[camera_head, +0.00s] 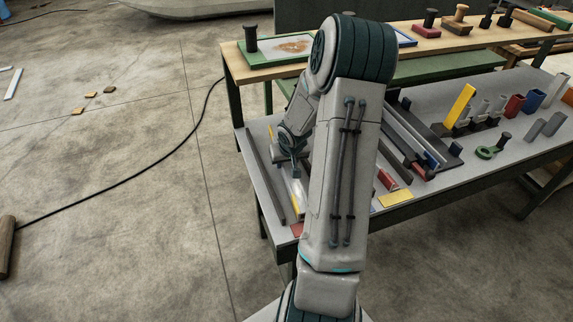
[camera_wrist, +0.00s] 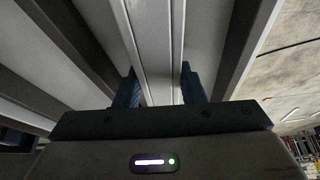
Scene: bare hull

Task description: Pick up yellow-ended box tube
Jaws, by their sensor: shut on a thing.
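My gripper (camera_head: 296,172) is low over the left part of the grey bench, partly hidden by my own arm in the head view. In the wrist view its two blue fingers (camera_wrist: 159,78) are shut on a pale silver box tube (camera_wrist: 158,40), one finger on each side. The tube runs away from the gripper, up the picture. In the head view a short pale piece of the tube (camera_head: 298,198) shows below the gripper.
A dark bar (camera_head: 264,176) lies on the bench (camera_head: 408,182) left of my gripper. Long rails (camera_head: 408,138) lie right of my arm, near a yellow plate (camera_head: 396,199) and an upright yellow block (camera_head: 460,104). A raised wooden shelf (camera_head: 405,52) stands behind. A black cable (camera_head: 150,181) crosses the floor.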

